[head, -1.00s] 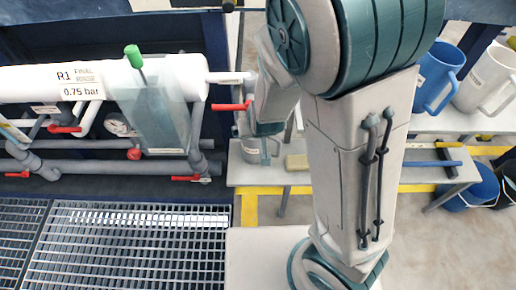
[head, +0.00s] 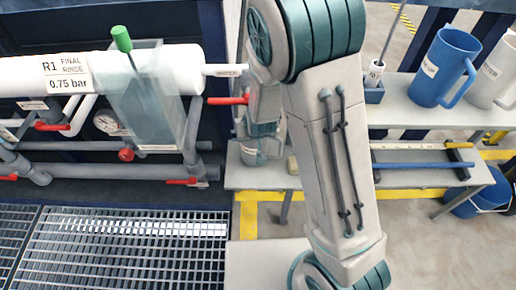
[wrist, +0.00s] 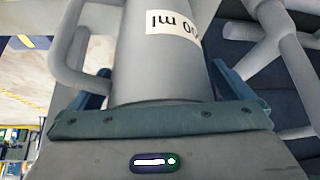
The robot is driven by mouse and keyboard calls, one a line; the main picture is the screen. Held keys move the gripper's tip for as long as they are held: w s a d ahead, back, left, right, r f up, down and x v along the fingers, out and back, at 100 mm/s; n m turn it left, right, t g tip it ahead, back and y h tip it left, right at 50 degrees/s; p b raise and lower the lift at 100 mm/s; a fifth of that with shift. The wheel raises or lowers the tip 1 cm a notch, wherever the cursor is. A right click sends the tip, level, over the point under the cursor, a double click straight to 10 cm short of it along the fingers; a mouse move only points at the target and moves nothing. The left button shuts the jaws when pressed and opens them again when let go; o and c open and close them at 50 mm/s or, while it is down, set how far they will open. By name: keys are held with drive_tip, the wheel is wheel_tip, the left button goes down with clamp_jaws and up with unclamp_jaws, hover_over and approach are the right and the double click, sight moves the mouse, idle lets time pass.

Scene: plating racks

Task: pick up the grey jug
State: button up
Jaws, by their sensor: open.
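The grey jug (wrist: 165,60) fills the middle of the wrist view, with a white label ending in "0 ml" and its handle on the left. My gripper (wrist: 162,92) is open, with one blue finger on each side of the jug's body. I cannot tell whether the fingers touch it. In the head view the jug (head: 250,153) is small and partly hidden, standing on the low grey bench beside and below my gripper (head: 264,130).
A blue jug (head: 444,68) and a white jug (head: 496,75) stand on the upper shelf at the right. White piping (head: 185,72) with red valve handles is close on the left. A metal grating (head: 130,250) lies at the front left. A blue bucket (head: 485,195) is on the floor.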

drive_tip(key=shift+w+f, duration=0.2)
drive_tip(key=shift+f, duration=0.15)
drive_tip(key=shift+r, duration=0.1)
drive_tip(key=c, duration=1.9)
drive_tip(key=shift+r, duration=0.2)
